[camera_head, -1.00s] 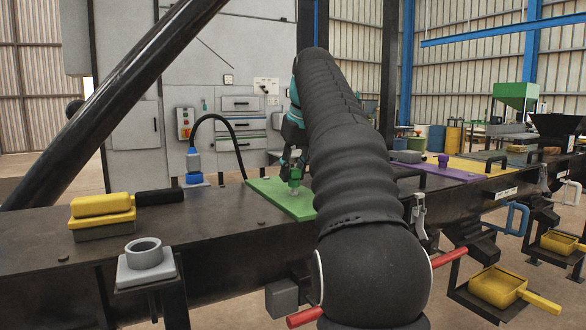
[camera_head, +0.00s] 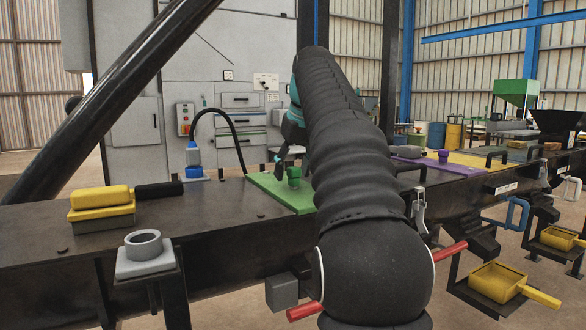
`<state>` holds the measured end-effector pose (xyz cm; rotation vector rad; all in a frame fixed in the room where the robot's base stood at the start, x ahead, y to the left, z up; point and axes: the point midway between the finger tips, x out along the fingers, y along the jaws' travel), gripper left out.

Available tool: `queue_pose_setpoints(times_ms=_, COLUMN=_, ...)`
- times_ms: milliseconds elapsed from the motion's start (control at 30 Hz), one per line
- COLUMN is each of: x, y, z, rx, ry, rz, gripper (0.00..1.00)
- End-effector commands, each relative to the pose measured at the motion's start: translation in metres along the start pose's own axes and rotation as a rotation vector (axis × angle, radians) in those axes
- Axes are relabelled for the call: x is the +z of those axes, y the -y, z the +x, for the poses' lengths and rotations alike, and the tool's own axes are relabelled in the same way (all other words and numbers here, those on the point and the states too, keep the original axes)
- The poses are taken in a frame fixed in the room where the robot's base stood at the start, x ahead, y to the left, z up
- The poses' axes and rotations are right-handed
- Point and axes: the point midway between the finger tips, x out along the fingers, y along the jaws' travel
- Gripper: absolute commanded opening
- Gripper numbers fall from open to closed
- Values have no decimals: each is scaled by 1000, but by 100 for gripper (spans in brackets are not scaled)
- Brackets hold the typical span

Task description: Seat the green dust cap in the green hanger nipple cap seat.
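The green dust cap (camera_head: 294,174) stands upright on the green plate (camera_head: 272,187), beside my dark arm. The green hanger nipple cap seat cannot be made out apart from the cap; the cap appears to cover it. My gripper (camera_head: 292,160) is just above and around the cap's top, partly hidden by my arm. Its left dark finger stands clear of the cap with a gap, and the fingers look spread open. The right finger is mostly hidden.
A purple plate with a purple cap (camera_head: 443,156) lies farther right on the bench. A yellow block (camera_head: 101,199) and a grey cup (camera_head: 143,244) are at left.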

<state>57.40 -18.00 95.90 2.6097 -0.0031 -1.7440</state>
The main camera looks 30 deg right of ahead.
Motion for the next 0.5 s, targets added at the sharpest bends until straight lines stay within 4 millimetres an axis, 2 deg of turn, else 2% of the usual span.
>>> queue_pose_setpoints(times_ms=267, x=-1, y=0, z=-7, rx=1, ry=-1, rz=0, gripper=56)
queue_pose_setpoints(times_ms=500, x=-1, y=-1, z=-35, rx=1, ry=-2, rz=1, gripper=56)
